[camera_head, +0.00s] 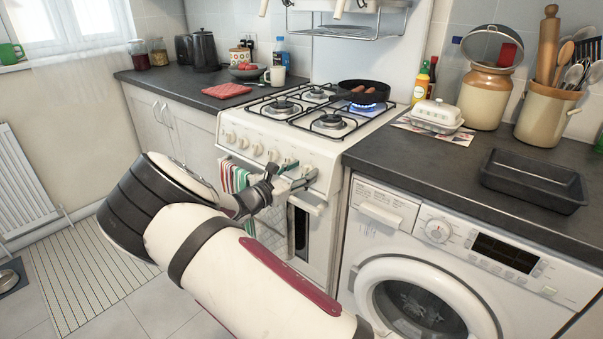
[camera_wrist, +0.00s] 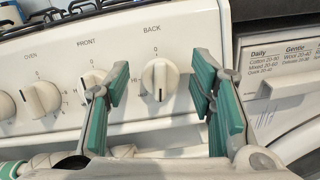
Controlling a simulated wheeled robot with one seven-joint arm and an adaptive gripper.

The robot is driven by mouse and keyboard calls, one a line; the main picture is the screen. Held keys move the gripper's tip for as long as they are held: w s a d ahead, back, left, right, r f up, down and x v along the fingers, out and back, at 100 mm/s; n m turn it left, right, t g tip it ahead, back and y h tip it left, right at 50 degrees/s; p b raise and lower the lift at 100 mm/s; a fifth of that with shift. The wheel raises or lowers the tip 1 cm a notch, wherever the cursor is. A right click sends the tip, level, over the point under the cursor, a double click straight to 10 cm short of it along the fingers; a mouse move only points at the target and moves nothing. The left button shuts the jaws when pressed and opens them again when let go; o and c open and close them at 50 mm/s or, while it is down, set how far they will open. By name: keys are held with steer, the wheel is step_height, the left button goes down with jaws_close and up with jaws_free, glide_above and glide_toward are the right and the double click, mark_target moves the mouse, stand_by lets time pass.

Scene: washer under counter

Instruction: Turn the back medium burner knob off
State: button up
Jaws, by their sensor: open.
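The stove (camera_head: 322,160) has a row of white knobs along its front panel. In the wrist view the knob under the BACK label (camera_wrist: 158,78) stands between my open fingers, with its grip ridge near vertical and a dark mark at its lower end, opposite the 0 above it. My gripper (camera_wrist: 160,82) has teal pads on both sides of this knob, with visible gaps. In the head view my gripper (camera_head: 289,175) is at the right end of the knob row and hides the knob there. A blue flame (camera_head: 367,107) burns under the pan (camera_head: 363,91) at the back right.
The FRONT knob (camera_wrist: 94,80) is close beside my left finger. A striped towel (camera_head: 234,178) hangs on the oven front. The washing machine (camera_head: 420,262) stands right of the stove, under the dark counter (camera_head: 430,170).

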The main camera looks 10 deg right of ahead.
steer(key=shift+w+d, duration=0.1)
steer(key=shift+d, duration=0.05)
steer(key=shift+c, duration=0.6)
steer(key=c, duration=1)
